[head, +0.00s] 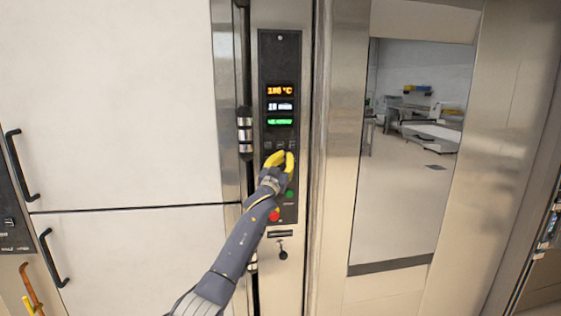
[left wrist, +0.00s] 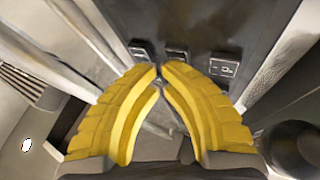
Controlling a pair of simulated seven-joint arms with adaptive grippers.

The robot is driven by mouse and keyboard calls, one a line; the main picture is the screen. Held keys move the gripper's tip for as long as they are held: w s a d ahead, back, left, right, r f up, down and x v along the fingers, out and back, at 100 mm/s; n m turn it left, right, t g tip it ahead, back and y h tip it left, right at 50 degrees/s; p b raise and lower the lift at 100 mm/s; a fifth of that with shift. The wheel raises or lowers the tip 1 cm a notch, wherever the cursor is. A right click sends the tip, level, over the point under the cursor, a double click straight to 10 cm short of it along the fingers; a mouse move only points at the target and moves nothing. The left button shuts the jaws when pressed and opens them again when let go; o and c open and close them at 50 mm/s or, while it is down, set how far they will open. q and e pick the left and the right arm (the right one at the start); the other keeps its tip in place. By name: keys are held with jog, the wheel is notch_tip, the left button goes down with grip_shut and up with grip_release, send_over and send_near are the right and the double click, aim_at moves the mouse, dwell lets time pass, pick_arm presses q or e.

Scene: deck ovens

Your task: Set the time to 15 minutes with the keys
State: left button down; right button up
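A black control panel (head: 280,60) is set in a steel column. It has an orange display (head: 280,90) reading about 180 °C, a white display (head: 280,106) too small to read surely, and a green display (head: 280,122). A row of small keys (head: 268,146) lies below; in the left wrist view I see a left key (left wrist: 142,50), a middle key (left wrist: 177,55) and a right key (left wrist: 224,67). My left gripper (head: 281,156) has yellow fingers just below the row. In the left wrist view its tips (left wrist: 160,68) meet, empty, near the middle key; contact cannot be told. My right gripper is not in view.
A green button (head: 289,194) and a red button (head: 274,215) sit lower on the panel, close to my left wrist. White oven doors with black handles (head: 22,165) are at the left. A steel door with a large window (head: 410,200) is at the right.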

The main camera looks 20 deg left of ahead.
pick_arm(q)
jog(key=shift+s, duration=0.1)
jog(key=shift+s+d, duration=0.35)
jog(key=shift+s, duration=0.25)
jog(key=shift+w+a, duration=0.25)
jog(key=shift+w, duration=0.3)
dwell(1.9)
jog(key=shift+s+d, duration=0.25)
jog(key=shift+s, duration=0.35)
jog(key=shift+s+d, duration=0.35)
jog(key=shift+s, duration=0.4)
jog(key=shift+s+d, duration=0.4)
jog(key=shift+s, duration=0.35)
jog(key=shift+s+d, duration=0.35)
jog(key=shift+s, duration=0.4)
